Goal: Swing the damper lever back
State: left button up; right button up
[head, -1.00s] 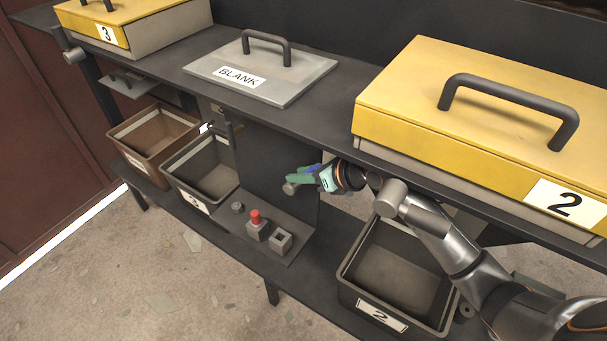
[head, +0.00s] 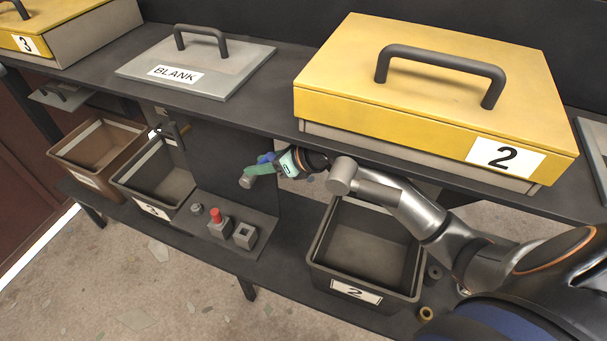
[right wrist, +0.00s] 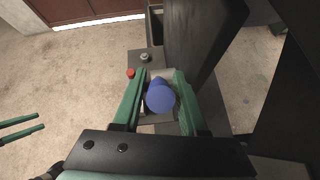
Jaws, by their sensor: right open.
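The damper lever is not clear as a whole. A blue round-ended grip, which I take to be its handle, shows between the green fingers in the right wrist view (right wrist: 160,97). My right gripper (right wrist: 158,100) is open around it, with a finger on each side; whether they touch it is unclear. In the head view the right gripper (head: 256,170) is under the shelf edge, left of yellow box 2, with a little blue (head: 265,158) beside it. A short grey cylinder (head: 247,181) shows at its fingertips. My left gripper (right wrist: 22,128) shows in the wrist view with its fingers apart.
Yellow box 2 (head: 430,75) and a grey BLANK lid (head: 215,75) are on the shelf above. Below stand bin 2 (head: 365,290), bin 3 (head: 125,195) and a brown bin (head: 75,160). A red button (head: 216,216) sits below the gripper, beside a dark upright panel (head: 230,150).

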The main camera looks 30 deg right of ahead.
jog(key=v, duration=0.3)
jog(key=shift+s+d+f+b, duration=0.1)
jog(key=shift+s+d+b, duration=0.2)
jog(key=shift+b, duration=0.05)
jog(key=s+d+b, duration=0.3)
jog(key=s+d, duration=0.3)
jog(key=s, duration=0.3)
jog(key=shift+s, duration=0.25)
